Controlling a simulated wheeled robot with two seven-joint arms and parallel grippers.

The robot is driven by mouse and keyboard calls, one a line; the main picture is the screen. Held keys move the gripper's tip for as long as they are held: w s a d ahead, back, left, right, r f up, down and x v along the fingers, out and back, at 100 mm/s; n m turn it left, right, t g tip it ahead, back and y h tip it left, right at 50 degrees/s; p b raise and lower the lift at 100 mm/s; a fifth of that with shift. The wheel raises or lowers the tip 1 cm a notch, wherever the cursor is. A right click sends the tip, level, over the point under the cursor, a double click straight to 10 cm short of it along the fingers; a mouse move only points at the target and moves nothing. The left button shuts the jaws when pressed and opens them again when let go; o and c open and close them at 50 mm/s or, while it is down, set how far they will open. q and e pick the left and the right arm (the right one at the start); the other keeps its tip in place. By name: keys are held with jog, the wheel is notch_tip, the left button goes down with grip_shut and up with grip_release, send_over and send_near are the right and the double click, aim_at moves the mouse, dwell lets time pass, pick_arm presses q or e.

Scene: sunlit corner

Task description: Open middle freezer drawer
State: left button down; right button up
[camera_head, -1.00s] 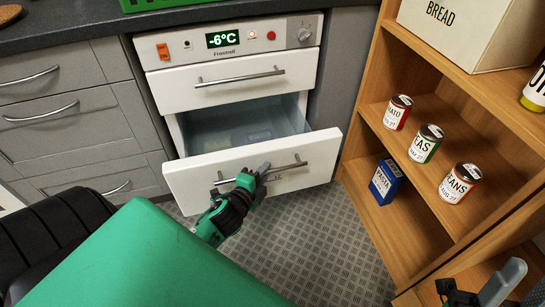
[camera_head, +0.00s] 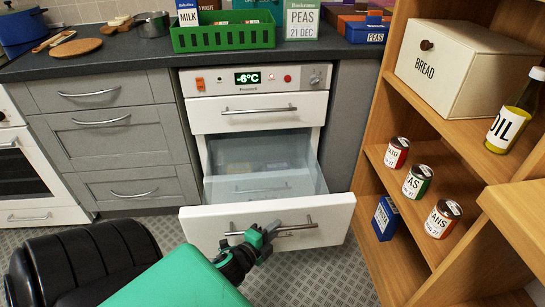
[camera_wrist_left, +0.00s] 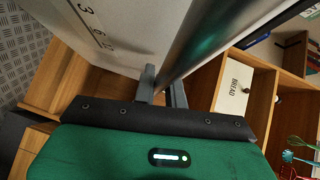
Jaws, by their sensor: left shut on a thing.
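The freezer (camera_head: 203,82) has a white panel with a -6°C display. Its top drawer (camera_head: 232,122) is shut. The middle drawer (camera_head: 200,222) is pulled well out, with its white front towards me and a clear bin (camera_head: 230,155) behind it. My left gripper (camera_head: 266,234) is at the middle drawer's metal handle (camera_head: 301,228), shut on the bar near its middle. In the left wrist view the two grey fingers (camera_wrist_left: 162,88) straddle the handle bar (camera_wrist_left: 198,45) beside the drawer front (camera_wrist_left: 125,28). My right gripper is out of view.
A wooden shelf (camera_head: 385,95) with cans, a bread box (camera_head: 465,58) and an oil bottle (camera_head: 509,118) stands close on the right. Grey cabinets (camera_head: 110,150) are on the left. Bare floor (camera_head: 325,275) lies before the drawer.

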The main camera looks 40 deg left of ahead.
pick_arm(q)
jog(key=shift+s+d+f, duration=0.15)
jog(key=shift+d+f, duration=0.05)
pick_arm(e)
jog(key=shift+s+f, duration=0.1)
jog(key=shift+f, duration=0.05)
pick_arm(q)
jog(key=c, duration=1.5)
grip_release()
jog(key=shift+o, duration=0.2)
jog(key=shift+s+r, duration=0.1)
jog(key=shift+r, duration=0.05)
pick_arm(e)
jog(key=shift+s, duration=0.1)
